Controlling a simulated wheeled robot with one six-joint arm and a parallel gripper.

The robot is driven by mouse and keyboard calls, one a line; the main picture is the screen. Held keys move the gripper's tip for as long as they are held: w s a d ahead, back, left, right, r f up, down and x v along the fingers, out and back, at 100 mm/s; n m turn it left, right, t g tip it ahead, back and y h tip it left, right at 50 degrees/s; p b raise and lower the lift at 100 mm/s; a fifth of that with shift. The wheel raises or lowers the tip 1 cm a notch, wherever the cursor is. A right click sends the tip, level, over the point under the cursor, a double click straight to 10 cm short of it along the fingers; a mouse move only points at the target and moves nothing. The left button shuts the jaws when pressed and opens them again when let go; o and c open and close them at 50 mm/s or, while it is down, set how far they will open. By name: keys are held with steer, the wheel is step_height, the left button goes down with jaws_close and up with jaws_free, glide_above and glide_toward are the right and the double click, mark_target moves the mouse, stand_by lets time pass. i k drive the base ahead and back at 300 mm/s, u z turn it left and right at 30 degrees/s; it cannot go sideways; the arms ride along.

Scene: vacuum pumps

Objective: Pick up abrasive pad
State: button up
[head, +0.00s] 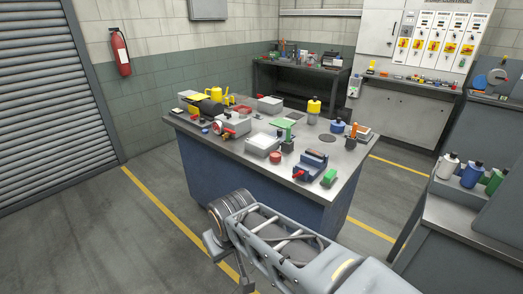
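I cannot tell for certain which item is the abrasive pad. A small green block (329,177) lies on the near right corner of the workbench (330,200), and a flat green piece (284,124) lies farther back near the middle. Both are too small to identify surely. My gripper (230,266) is in front of the bench, low at its near side and apart from everything on top. Its fingers look spread, with nothing seen between them.
A blue vise (311,165) stands beside the green block. Pale boxes (262,144), a yellow-topped bottle (314,108) and a yellow can (216,95) crowd the bench. Bottles (470,174) stand on a grey bench at right. Open floor (90,225) lies at left.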

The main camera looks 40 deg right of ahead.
mark_target(330, 178)
steer(key=z, duration=1.25)
steer(key=i, duration=0.6)
steer(key=u, duration=0.2)
